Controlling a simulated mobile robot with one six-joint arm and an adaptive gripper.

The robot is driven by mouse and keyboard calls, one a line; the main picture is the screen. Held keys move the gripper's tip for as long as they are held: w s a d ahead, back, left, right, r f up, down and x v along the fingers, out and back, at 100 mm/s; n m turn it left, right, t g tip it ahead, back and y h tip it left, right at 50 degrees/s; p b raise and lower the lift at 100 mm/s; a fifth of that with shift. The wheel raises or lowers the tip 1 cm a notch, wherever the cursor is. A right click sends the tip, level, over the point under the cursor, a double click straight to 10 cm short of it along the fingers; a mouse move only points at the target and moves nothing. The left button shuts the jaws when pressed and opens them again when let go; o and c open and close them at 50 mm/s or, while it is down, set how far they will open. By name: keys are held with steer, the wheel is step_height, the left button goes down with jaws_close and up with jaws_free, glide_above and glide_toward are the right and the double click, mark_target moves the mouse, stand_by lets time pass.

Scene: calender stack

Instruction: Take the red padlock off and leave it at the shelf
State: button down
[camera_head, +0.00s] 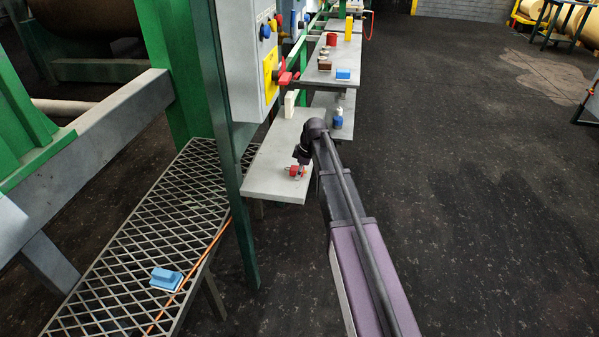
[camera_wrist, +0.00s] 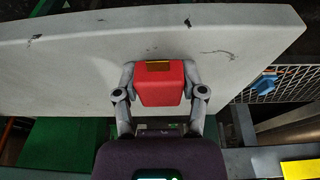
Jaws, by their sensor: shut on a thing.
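The red padlock (camera_head: 296,171) is in my gripper (camera_head: 299,169), over the near part of the pale grey shelf (camera_head: 265,178) in the head view. In the wrist view my gripper (camera_wrist: 158,88) has its two fingers on either side of the red padlock body (camera_wrist: 160,88), which has a brownish label strip on it. Behind it lies the plain top of the grey shelf (camera_wrist: 60,75). I cannot tell whether the padlock touches the shelf. The padlock's shackle is not clear in the wrist view.
A cream block (camera_head: 290,104) and a blue bottle (camera_head: 337,118) stand farther back. A green post (camera_head: 235,190) stands at the shelf's left. A blue item (camera_head: 166,278) lies on the grating (camera_head: 120,290).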

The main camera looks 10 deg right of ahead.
mark_target(305, 172)
steer(key=c, duration=1.4)
jaws_free()
steer(key=shift+s+f+b, duration=0.35)
steer(key=shift+s+f, duration=0.05)
steer(key=c, duration=1.1)
jaws_free()
steer(key=shift+w+f, duration=0.1)
steer(key=shift+f, duration=0.05)
steer(key=shift+c, duration=0.2)
steer(key=o, duration=1.1)
steer(key=shift+f, duration=0.1)
steer(key=shift+o, duration=0.2)
steer(key=shift+w, duration=0.15)
steer(key=shift+w+r+p, duration=0.15)
steer(key=shift+r+p, duration=0.1)
steer(key=shift+p, duration=0.05)
steer(key=shift+p+v, duration=3.25)
steer(key=shift+v, duration=0.15)
